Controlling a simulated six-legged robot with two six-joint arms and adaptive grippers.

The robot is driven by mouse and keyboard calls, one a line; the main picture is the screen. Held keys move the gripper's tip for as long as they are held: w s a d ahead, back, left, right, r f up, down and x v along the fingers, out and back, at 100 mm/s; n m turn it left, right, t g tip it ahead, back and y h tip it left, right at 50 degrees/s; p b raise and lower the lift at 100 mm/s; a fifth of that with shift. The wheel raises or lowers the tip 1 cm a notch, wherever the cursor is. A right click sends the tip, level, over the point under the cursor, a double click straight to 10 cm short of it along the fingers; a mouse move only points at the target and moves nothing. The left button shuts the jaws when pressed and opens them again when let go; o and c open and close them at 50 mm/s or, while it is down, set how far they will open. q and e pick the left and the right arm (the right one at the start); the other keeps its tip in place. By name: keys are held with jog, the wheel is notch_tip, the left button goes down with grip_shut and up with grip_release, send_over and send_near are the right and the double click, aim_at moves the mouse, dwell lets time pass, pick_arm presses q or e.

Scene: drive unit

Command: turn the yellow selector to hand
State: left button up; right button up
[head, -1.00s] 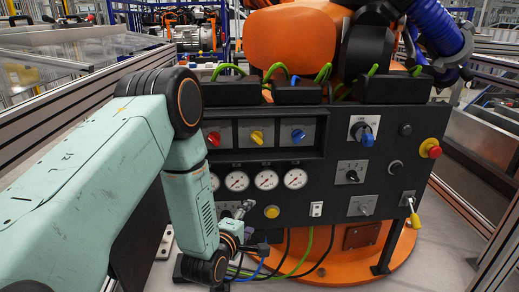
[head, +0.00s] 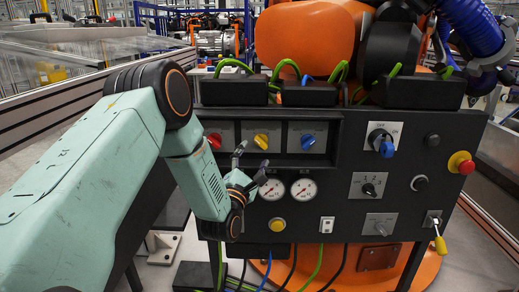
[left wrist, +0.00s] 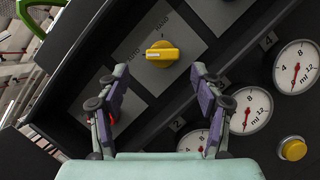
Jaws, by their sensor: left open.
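The yellow selector (head: 261,141) sits in the middle of three plates in a recess of the black panel. In the left wrist view the yellow selector (left wrist: 162,54) lies just beyond the fingertips, roughly between their lines. Its white mark faces the AUTO lettering on the left; HAND is lettered above it. My left gripper (head: 252,162) is open and empty, just below the yellow selector in the head view. Its fingers (left wrist: 159,73) stand apart in the wrist view and do not touch the knob. My right gripper is not in view.
A red selector (head: 215,140) and a blue selector (head: 307,141) flank the yellow one. Dial gauges (head: 303,189) and a yellow button (head: 277,224) lie below.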

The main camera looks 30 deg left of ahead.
aim_at(259, 145)
pick_arm(q)
jog(key=x, duration=0.4)
jog(key=shift+d+f+b, duration=0.1)
jog(key=shift+f+b, duration=0.15)
jog(key=shift+b, duration=0.1)
jog(key=shift+w+a, duration=0.2)
jog(key=shift+w, duration=0.05)
jog(key=shift+w+r, duration=0.15)
jog(key=shift+r, duration=0.15)
jog(key=shift+w+d, duration=0.1)
jog(key=shift+f, duration=0.1)
jog(key=shift+c, duration=1.4)
jog(key=c, duration=0.9)
